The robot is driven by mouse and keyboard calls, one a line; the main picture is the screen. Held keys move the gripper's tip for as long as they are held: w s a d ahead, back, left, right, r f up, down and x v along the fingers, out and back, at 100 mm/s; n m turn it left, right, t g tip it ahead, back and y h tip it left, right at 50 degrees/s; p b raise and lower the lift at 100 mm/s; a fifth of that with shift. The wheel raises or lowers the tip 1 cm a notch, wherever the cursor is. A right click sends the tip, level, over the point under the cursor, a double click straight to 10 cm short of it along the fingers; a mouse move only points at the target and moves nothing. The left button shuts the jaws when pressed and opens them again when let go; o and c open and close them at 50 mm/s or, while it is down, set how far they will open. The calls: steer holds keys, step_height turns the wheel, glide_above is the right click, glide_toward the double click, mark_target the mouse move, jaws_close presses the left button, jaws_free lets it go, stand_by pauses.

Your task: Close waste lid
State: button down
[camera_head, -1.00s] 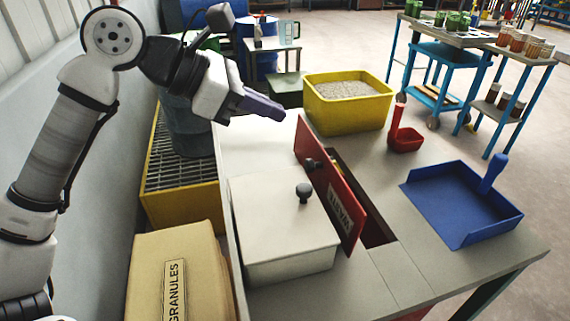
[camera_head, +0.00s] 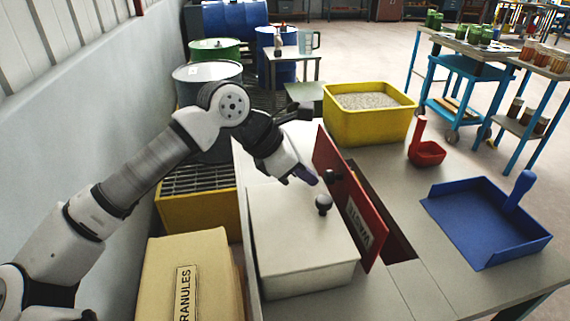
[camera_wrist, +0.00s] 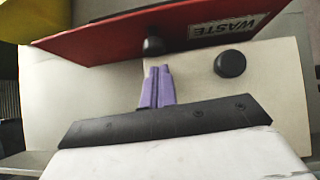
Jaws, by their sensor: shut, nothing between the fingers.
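The red waste lid (camera_head: 350,195) stands raised and nearly upright along the left edge of a dark slot (camera_head: 397,240) in the bench. It has a white WASTE label and a dark knob (camera_head: 332,176) on its left face. In the wrist view the red lid (camera_wrist: 120,38) crosses the top, with its knob (camera_wrist: 153,46) just beyond my fingertips. My gripper (camera_head: 312,180) is shut and empty, left of the lid and close to the knob. Its purple fingers (camera_wrist: 157,82) are together in the wrist view. Whether they touch the knob is unclear.
A cream box (camera_head: 300,245) with a black knob (camera_head: 323,204) stands just left of the lid, close under my gripper. A yellow bin of granules (camera_head: 368,120), a red scoop (camera_head: 426,152) and a blue dustpan (camera_head: 485,228) sit right of it. The bench between them is clear.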

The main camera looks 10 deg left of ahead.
steer(key=shift+w+d, duration=0.25)
steer(key=shift+d, duration=0.4)
